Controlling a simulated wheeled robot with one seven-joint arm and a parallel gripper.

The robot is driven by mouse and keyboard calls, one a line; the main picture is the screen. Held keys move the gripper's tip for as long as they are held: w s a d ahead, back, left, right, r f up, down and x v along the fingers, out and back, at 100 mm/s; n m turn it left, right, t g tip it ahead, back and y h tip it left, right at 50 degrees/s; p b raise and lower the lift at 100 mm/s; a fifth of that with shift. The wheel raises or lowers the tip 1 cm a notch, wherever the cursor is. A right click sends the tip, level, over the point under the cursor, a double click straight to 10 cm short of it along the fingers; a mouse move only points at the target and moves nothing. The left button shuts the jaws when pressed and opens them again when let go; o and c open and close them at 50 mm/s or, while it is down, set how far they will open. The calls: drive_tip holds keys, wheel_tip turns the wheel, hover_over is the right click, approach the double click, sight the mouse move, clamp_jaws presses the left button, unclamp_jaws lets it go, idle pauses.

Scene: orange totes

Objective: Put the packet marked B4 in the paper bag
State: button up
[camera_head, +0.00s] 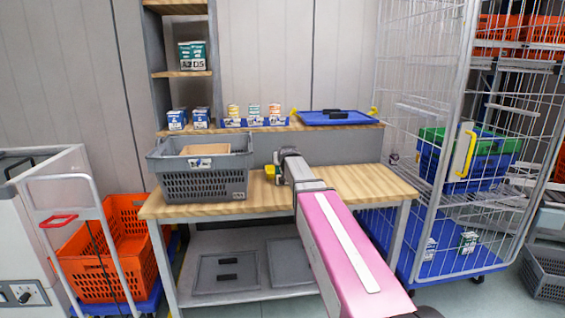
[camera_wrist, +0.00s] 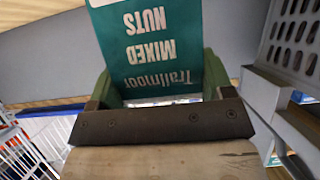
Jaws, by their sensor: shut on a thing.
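My gripper (camera_wrist: 158,88) is shut on a teal packet (camera_wrist: 155,25) in the wrist view. The packet has white print reading "Trailmoor MIXED NUTS", upside down in this view. No B4 mark shows on the part I see. In the head view my arm reaches over the wooden bench and hides the packet and most of my gripper (camera_head: 283,168). A brown paper or cardboard thing (camera_head: 205,149) lies inside the grey crate on the bench, left of my gripper. I cannot tell whether it is the paper bag.
The grey crate (camera_head: 203,183) stands on the left of the wooden bench (camera_head: 372,183). Small tins, cartons and a blue lid (camera_head: 336,117) sit on the ledge behind. Teal packets (camera_head: 192,56) stand on an upper shelf. A wire cage trolley (camera_head: 440,120) is at right, an orange tote (camera_head: 90,262) at left.

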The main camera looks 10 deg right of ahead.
drive_tip(key=o, duration=1.3)
drive_tip(key=shift+f, duration=0.1)
drive_tip(key=shift+c, duration=0.2)
